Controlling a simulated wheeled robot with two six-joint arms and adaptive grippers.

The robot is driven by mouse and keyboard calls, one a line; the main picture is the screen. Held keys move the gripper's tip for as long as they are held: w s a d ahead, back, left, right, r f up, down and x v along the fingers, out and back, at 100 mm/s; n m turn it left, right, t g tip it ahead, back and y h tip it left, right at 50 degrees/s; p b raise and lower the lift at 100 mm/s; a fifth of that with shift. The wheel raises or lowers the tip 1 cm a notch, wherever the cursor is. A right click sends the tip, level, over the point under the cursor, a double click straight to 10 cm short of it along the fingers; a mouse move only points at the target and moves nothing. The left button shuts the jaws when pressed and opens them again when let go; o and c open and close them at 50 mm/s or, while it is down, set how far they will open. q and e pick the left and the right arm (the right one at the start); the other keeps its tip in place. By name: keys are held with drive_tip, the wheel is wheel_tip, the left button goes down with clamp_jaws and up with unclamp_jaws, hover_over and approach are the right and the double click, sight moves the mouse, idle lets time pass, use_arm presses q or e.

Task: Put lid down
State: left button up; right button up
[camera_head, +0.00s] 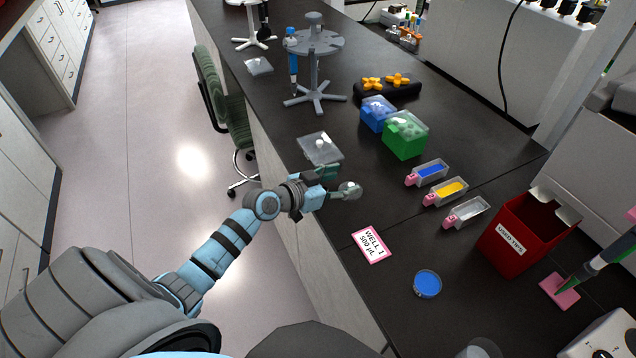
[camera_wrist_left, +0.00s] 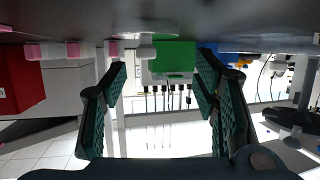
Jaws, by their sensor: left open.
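A small clear round lid (camera_head: 352,186) with a pale knob rests on the black bench near its left edge. My left gripper (camera_head: 338,192) is low over the bench beside the lid. Its green fingers are apart in the left wrist view (camera_wrist_left: 160,90), with nothing held between them. A small white piece (camera_wrist_left: 147,52), perhaps the lid's knob, shows beyond the fingers there. A shallow round dish with blue contents (camera_head: 427,284) stands uncovered on the bench, nearer the camera. My right gripper is not in view.
A label card (camera_head: 371,244) lies between lid and dish. A clear-topped plate (camera_head: 320,148) is behind the gripper. Three reagent troughs (camera_head: 466,213), a green box (camera_head: 405,136), a blue box (camera_head: 377,114) and a red tip bin (camera_head: 525,232) stand rightward. Bench around the card is clear.

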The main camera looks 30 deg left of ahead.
use_arm(q)
drive_tip(key=p+v, duration=0.1)
drive_tip(key=v, duration=0.8)
drive_tip(key=shift+s, duration=0.2)
drive_tip(key=shift+r, duration=0.1)
drive_tip(key=shift+s+a, duration=0.1)
